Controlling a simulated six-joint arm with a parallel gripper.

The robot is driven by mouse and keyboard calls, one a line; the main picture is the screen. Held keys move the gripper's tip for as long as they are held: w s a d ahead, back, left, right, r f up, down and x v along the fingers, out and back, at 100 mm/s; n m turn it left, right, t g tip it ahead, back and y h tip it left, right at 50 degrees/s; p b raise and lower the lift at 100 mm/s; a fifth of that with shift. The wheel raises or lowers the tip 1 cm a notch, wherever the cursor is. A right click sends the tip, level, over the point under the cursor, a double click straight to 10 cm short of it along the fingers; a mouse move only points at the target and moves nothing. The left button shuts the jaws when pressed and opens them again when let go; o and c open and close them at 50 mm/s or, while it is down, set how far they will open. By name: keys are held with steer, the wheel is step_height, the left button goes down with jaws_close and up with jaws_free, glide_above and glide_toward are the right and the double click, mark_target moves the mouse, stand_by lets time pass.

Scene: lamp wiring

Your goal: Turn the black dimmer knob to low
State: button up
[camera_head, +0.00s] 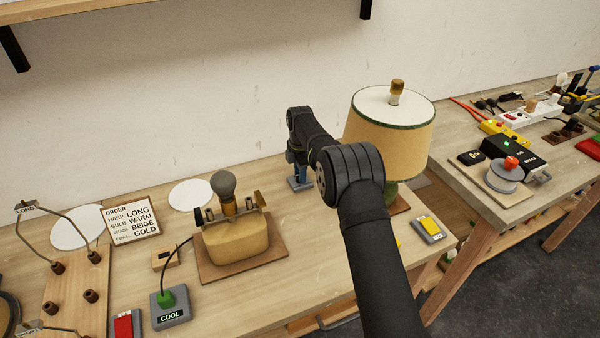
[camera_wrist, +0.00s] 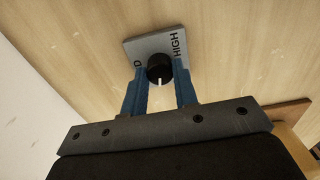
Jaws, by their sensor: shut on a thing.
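The black dimmer knob (camera_wrist: 159,70) sits on a grey square plate (camera_wrist: 152,44) in the wrist view. The plate shows the word HIGH on its right side and part of another label on its left. A white pointer mark on the knob faces the lower edge of the picture, toward my gripper's palm. My gripper (camera_wrist: 160,76) has its two blue fingers shut on the knob, one on each side. In the head view the grey plate (camera_head: 299,184) shows under my blue fingers, left of the lamp; the knob is hidden there.
The beige-shaded lamp (camera_head: 390,130) stands close to the right of my arm. A ceramic lamp base (camera_head: 235,243) with a grey bulb lies to the left. An order card (camera_head: 131,220) stands farther left. A grey switch with a yellow top (camera_head: 429,228) is near the table's right edge.

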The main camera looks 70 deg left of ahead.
steer(key=n, duration=0.4)
steer(key=shift+n, duration=2.3)
steer(key=o, duration=1)
step_height(320, 180, up, 18)
steer(key=shift+f, duration=0.25)
steer(key=shift+f, duration=0.1)
step_height(320, 180, down, 17)
steer(key=shift+f, duration=0.2)
